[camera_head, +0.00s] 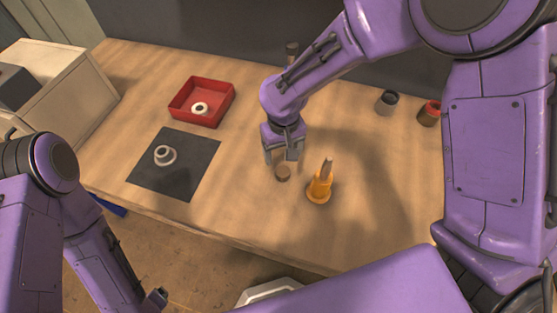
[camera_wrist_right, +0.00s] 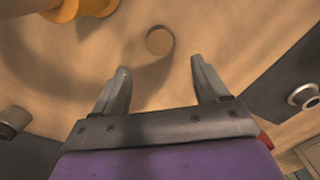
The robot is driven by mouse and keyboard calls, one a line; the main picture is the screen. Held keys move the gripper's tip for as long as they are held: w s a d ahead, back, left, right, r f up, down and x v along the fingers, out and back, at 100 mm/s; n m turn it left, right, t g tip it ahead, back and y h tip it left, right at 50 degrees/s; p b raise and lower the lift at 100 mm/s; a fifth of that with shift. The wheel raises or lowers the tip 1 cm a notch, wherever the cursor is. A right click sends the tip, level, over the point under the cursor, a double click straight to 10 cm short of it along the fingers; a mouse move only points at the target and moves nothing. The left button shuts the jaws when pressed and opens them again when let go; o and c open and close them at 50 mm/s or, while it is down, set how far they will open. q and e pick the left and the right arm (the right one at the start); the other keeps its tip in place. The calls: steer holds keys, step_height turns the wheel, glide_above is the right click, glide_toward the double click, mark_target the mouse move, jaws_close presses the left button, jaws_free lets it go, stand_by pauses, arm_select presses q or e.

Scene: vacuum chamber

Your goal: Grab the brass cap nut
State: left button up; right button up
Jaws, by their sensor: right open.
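A small round brown piece, which looks like the brass cap nut (camera_head: 283,173), lies on the wooden table just below my right gripper (camera_head: 281,159). In the right wrist view the nut (camera_wrist_right: 160,41) shows as a plain disc beyond the two fingertips, roughly centred between them. My right gripper (camera_wrist_right: 160,64) is open, pointing down, with nothing between its fingers. The nut looks apart from both fingers.
An orange holder with a tool (camera_head: 319,188) stands close right of the nut. A dark mat (camera_head: 197,158) with a pale ring-shaped part (camera_head: 165,156) and a red tray (camera_head: 181,112) holding a white ring lie left. Two jars (camera_head: 388,101) (camera_head: 430,113) stand at right.

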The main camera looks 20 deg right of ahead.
mark_target(282, 171)
steer(key=f, duration=0.1)
steer(key=s+f, duration=0.1)
steer(key=f, duration=0.1)
steer(key=shift+s, duration=0.3)
steer(key=f, duration=0.2)
steer(key=w+f+p, duration=0.1)
steer(key=f, duration=0.2)
steer(key=shift+w+f, duration=0.1)
steer(key=shift+s, duration=0.2)
arm_select(q)
steer(key=shift+s+r, duration=0.55)
steer(key=shift+r, duration=0.3)
arm_select(e)
steer(key=c, duration=1.1)
steer(key=shift+r, duration=0.2)
steer(key=shift+c, duration=0.2)
